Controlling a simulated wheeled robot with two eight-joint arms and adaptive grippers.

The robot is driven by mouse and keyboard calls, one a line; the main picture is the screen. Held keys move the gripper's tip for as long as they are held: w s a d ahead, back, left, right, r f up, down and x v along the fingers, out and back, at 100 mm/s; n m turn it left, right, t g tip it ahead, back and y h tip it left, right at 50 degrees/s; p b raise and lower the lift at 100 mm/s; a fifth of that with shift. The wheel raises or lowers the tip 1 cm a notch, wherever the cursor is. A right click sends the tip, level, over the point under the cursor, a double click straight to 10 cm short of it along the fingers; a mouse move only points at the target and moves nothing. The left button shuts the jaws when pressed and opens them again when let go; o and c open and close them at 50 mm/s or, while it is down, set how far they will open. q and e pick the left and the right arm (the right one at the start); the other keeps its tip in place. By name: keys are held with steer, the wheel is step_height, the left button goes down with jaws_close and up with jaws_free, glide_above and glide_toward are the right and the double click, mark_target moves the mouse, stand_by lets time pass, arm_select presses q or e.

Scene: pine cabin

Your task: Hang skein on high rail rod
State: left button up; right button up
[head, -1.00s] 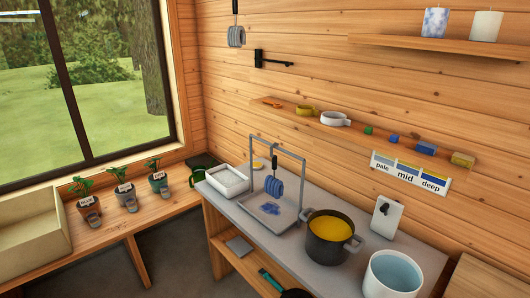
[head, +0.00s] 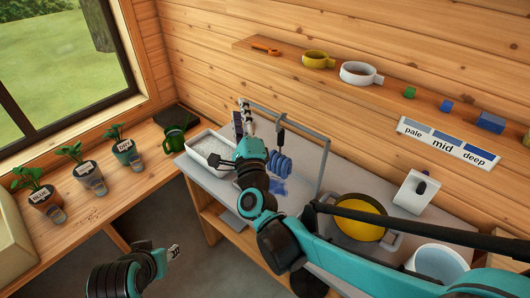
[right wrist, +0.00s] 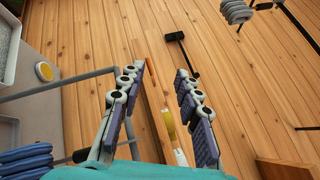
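A blue skein (head: 281,164) hangs by a dark hanger from the grey rack (head: 318,165) on the worktable. Part of it also shows at lower left in the right wrist view (right wrist: 25,160). My right gripper (head: 243,118) is raised just left of the skein, near the rack's top corner, and does not touch the skein. In the right wrist view its two fingers (right wrist: 158,105) are apart with nothing between them. A black wall bracket with a rod (right wrist: 175,37) and a hanging grey skein (right wrist: 238,12) show beyond. My left gripper (head: 172,252) is low at the left, its fingers unclear.
A white tray (head: 205,150) and a dark pot of yellow liquid (head: 360,218) stand on the worktable. A wall shelf (head: 385,88) holds cups and small blocks. Potted plants (head: 85,170) stand below the window. A white bucket (head: 440,265) is at lower right.

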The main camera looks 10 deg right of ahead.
steer(key=d+f+m+g+h, duration=0.2)
steer(key=d+f+m+h, duration=0.15)
steer(key=m+h, duration=0.7)
steer(key=m+g+h+p, duration=0.15)
steer(key=m+g, duration=0.45)
steer(key=m, duration=0.6)
glide_toward(279, 139)
steer(key=shift+w+d+f, duration=0.4)
steer(key=shift+w+d, duration=0.1)
steer(key=x, duration=0.8)
steer(key=shift+r, duration=0.25)
steer(key=shift+c, duration=0.3)
jaws_close()
steer(key=shift+s, duration=0.1)
steer(key=shift+r+p, duration=0.1)
steer(key=shift+p, duration=0.25)
